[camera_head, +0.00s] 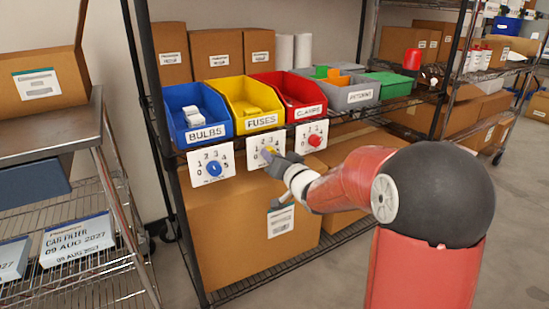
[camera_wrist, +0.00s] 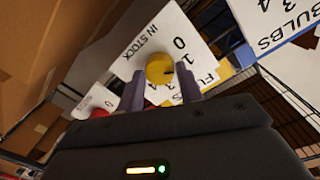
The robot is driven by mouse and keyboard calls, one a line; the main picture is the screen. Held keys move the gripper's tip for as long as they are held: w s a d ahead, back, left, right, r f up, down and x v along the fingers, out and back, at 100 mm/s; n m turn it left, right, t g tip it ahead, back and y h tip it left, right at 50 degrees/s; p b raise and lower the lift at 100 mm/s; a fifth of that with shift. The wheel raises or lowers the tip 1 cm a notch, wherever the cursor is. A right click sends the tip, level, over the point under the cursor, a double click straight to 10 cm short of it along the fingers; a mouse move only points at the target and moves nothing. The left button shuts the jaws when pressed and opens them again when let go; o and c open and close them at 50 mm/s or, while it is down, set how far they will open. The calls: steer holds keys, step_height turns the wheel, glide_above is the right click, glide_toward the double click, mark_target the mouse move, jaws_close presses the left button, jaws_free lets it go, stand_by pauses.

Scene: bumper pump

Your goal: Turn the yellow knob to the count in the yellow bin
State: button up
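The yellow knob (camera_head: 269,152) sits on a white dial plate (camera_head: 256,143) below the yellow FUSES bin (camera_head: 237,83). In the wrist view the yellow knob (camera_wrist: 159,68) shows between my two fingers, with a visible gap on each side. The plate (camera_wrist: 150,40) reads IN STOCK with 0 and 1 beside the knob; other numbers are partly hidden by a finger. My gripper (camera_wrist: 161,88) is open. In the head view my gripper (camera_head: 273,157) is at the dial, partly covering it.
A blue-knob dial (camera_head: 213,169) hangs left under the blue BULBS bin (camera_head: 202,133). A red-knob dial (camera_head: 314,141) hangs right under the red CLAMPS bin (camera_head: 306,112). A cardboard box (camera_head: 237,232) stands below the dials. A metal rack (camera_head: 103,150) stands at the left.

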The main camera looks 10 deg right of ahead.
steer(key=o, duration=0.3)
steer(key=v, duration=0.8)
steer(key=shift+w, duration=0.1)
steer(key=s+f+n+g+h, duration=0.1)
steer(key=s+g, duration=0.2)
steer(key=s, duration=0.7)
steer(key=s+a+f+n+g+h, duration=0.1)
steer(key=s+g, duration=0.3)
steer(key=s, duration=0.6)
steer(key=s+a+f+g+h, duration=0.1)
steer(key=s+g, duration=0.3)
steer(key=s, duration=0.6)
steer(key=shift+a+f+n+h, duration=0.15)
steer(key=shift+f+n+h, duration=0.25)
steer(key=shift+f+h, duration=0.5)
